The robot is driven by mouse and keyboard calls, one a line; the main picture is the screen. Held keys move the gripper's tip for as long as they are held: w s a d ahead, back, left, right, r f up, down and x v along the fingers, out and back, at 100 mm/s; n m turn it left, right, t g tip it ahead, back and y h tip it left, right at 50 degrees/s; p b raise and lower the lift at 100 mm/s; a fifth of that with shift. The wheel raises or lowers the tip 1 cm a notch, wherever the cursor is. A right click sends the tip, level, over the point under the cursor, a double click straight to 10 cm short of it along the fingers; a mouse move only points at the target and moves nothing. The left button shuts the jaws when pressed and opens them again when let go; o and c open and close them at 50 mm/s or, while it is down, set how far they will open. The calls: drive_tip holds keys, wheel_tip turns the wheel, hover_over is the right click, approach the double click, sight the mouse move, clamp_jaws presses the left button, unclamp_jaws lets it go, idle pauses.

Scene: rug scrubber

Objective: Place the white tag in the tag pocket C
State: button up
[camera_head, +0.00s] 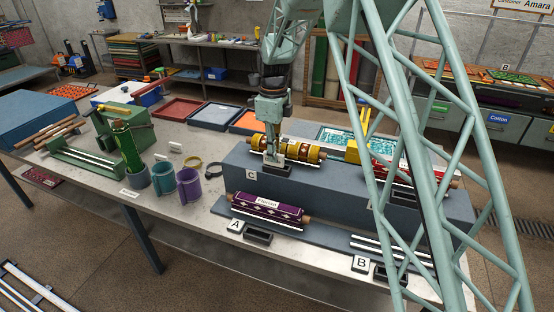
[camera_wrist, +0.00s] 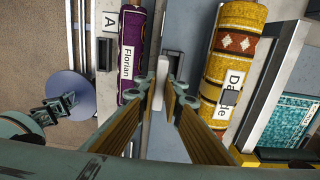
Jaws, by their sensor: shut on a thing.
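My gripper (camera_head: 273,158) is over the upper step, in front of the yellow patterned rug roll (camera_head: 303,152). In the wrist view its fingers (camera_wrist: 165,95) are closed on the narrow white tag (camera_wrist: 161,72), seen nearly edge-on. The tag pocket C (camera_head: 277,171) is a small dark open box beside the C label (camera_head: 251,174). The fingers are just above it in the head view. In the wrist view a dark pocket (camera_wrist: 175,61) shows beside the tag's far end. I cannot tell whether the tag's lower edge is inside the pocket.
Below, a purple rug roll (camera_head: 265,207) labelled Florian lies by the A label (camera_head: 236,225) and its pocket (camera_head: 257,237). The B label (camera_head: 361,264) marks empty rails. A red roll (camera_head: 405,173) lies to the right. Coloured cups (camera_head: 188,188) stand left.

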drive_tip(key=shift+w+d, duration=0.2)
drive_tip(key=shift+w, duration=0.1)
drive_tip(key=shift+w+d, duration=0.3)
drive_tip(key=shift+w, duration=0.15)
drive_tip(key=shift+f, duration=1.85)
drive_tip(key=shift+w+f, duration=0.1)
drive_tip(key=o, duration=0.7)
drive_tip(key=shift+o, duration=0.2)
wheel_tip(320, 180, up, 12)
